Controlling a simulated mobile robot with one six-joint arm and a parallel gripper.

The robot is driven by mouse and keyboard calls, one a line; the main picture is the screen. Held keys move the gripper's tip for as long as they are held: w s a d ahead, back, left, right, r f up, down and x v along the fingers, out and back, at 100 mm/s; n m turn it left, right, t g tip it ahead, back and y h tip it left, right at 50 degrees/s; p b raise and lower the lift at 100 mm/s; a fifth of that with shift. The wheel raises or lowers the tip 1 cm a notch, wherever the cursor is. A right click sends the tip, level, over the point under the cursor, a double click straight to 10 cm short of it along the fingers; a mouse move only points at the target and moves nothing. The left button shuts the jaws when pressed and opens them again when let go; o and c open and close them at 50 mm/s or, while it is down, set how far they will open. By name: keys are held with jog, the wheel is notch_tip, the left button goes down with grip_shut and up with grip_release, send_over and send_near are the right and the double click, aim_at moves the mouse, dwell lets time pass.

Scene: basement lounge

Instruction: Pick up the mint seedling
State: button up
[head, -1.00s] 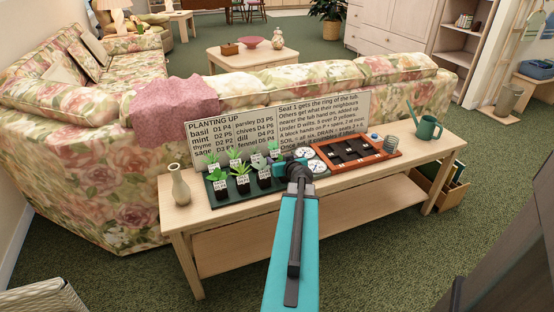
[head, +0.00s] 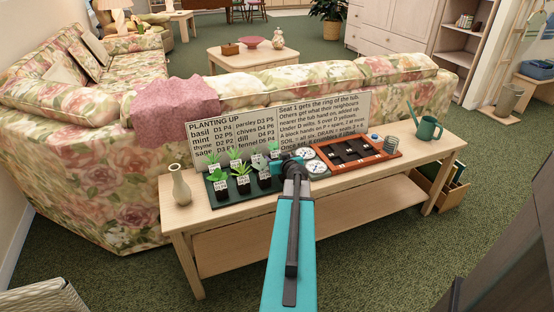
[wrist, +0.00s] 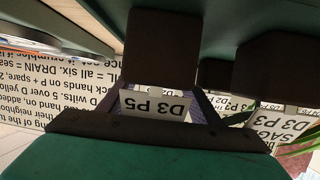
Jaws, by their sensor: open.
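Several green seedlings in black pots with white tags stand in two rows on a dark green tray (head: 219,204) at the table's left part. The tags are too small in the head view to tell which is the mint seedling. My gripper (head: 292,168) is at the tray's right end, hiding part of it. In the wrist view, upside down, my open gripper (wrist: 160,108) has its dark fingers either side of a tag (wrist: 155,104) reading "D3 P5". A dark pot (wrist: 160,48) is right behind that tag; its plant name is hidden. A sage tag (wrist: 283,122) shows at the right.
A "PLANTING UP" board (head: 225,137) stands behind the tray, listing herbs with codes. White round dials (head: 317,168), a brown-framed panel (head: 352,151) and a green watering can (head: 428,128) are to the right. A vase (head: 181,186) stands at left. A sofa is behind.

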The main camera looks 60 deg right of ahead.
aim_at(275, 155)
jog(key=shift+x, duration=1.3)
jog(key=c, duration=1.2)
notch_tip(275, 155, up, 10)
jog(key=shift+p, duration=0.8)
